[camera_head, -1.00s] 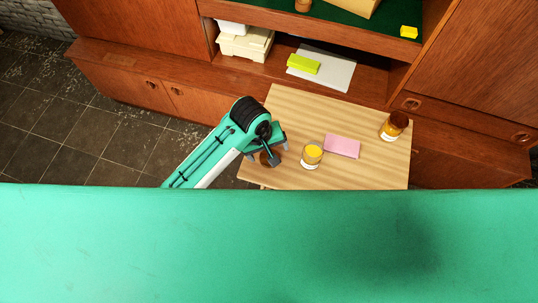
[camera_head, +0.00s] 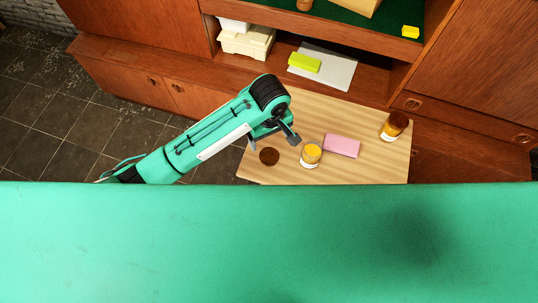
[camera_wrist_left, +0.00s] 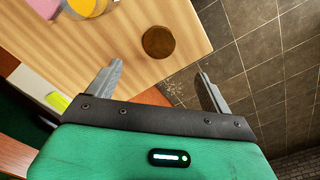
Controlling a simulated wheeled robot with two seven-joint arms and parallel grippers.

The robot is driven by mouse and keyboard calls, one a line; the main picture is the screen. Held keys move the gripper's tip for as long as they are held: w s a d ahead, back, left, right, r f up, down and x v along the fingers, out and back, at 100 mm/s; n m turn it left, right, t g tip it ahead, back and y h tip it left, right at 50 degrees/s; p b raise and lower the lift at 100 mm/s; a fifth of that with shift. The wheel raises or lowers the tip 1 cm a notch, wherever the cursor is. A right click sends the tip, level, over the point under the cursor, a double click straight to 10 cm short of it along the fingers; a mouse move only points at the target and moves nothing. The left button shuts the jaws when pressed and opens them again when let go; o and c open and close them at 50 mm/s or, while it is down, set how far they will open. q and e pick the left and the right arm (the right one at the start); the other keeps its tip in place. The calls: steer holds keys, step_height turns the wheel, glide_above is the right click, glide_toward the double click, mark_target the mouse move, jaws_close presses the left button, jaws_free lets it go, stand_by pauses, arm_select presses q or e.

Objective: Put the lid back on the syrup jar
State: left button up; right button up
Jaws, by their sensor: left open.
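A round dark brown lid (camera_head: 269,156) lies flat on the light wooden table (camera_head: 300,108), near its left edge. An open glass jar (camera_head: 311,154) with yellow-orange contents and a white label stands upright to the right of the lid. My left gripper (camera_head: 273,143) is open and empty above the table, by the lid. In the left wrist view the lid (camera_wrist_left: 158,41) lies beyond and between the spread fingers (camera_wrist_left: 160,68), apart from them. The jar (camera_wrist_left: 88,6) is cut off at that view's top edge. My right gripper is not in view.
A pink block (camera_head: 342,146) lies just right of the open jar. An amber jar with a brown top (camera_head: 395,125) stands at the table's right side. A wooden wall unit (camera_head: 130,60) rises behind, with a yellow-green object (camera_head: 304,63) on its shelf.

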arm_select(q)
glide_above(269, 156)
steer(key=f, duration=0.7)
steer(key=shift+s+f+p, duration=0.2)
steer(key=shift+f+p, duration=0.1)
steer(key=shift+f, duration=0.05)
steer(key=shift+f, duration=0.3)
steer(key=shift+w+f+p, duration=0.15)
steer(key=shift+f+p, duration=0.15)
steer(key=shift+f, duration=0.85)
steer(key=shift+w+f+p, duration=0.1)
steer(key=shift+f+p, duration=0.2)
steer(key=shift+f, duration=0.8)
steer(key=shift+c, duration=0.2)
steer(key=c, duration=1)
